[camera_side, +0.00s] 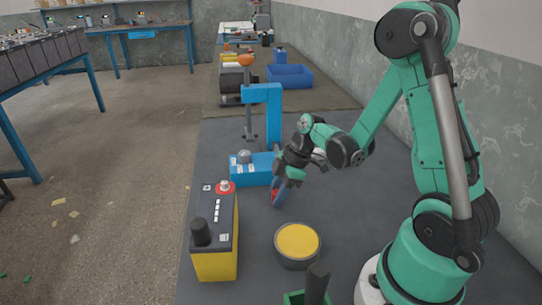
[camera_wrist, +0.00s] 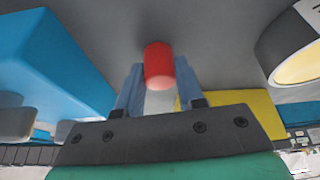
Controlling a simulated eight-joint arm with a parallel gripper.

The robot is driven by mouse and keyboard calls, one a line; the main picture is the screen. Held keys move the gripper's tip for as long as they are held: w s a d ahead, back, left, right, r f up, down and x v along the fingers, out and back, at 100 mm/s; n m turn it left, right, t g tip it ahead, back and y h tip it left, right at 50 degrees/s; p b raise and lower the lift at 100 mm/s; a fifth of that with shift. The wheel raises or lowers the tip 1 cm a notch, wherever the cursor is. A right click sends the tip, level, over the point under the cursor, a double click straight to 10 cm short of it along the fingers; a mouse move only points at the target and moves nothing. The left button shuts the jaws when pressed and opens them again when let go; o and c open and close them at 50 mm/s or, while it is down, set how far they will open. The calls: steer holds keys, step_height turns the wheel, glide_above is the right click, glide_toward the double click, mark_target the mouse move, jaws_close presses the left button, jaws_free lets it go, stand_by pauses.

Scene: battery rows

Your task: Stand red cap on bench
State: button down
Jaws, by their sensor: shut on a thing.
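The red cap (camera_wrist: 158,66) is held between the two blue fingers of my gripper (camera_wrist: 158,85) in the wrist view. It is a short red cylinder, and its lower part is hidden by the fingers. In the side view my gripper (camera_side: 279,190) points down over the dark grey bench (camera_side: 330,215), and a bit of red shows at its fingertips. I cannot tell whether the cap touches the bench. The battery (camera_side: 215,240) stands left of my gripper, with a red ring around one terminal and a black cap on the other.
A blue press-like stand (camera_side: 262,93) is just behind my gripper. A round tin with a yellow top (camera_side: 298,241) stands in front of it. A green container (camera_side: 293,298) is at the front edge. A blue bin (camera_side: 290,75) sits farther back.

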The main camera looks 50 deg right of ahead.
steer(key=shift+f, duration=0.15)
steer(key=c, duration=0.5)
jaws_free()
steer(key=shift+c, duration=0.2)
steer(key=v, duration=1.2)
steer(key=a+r+m+t+h, duration=0.2)
steer(key=a+m+t+h, duration=0.1)
steer(key=a+m, duration=0.7)
steer(key=shift+a+t+h, duration=0.3)
steer(key=shift+a+t, duration=0.3)
steer(key=shift+a, duration=0.2)
steer(key=shift+r, duration=0.15)
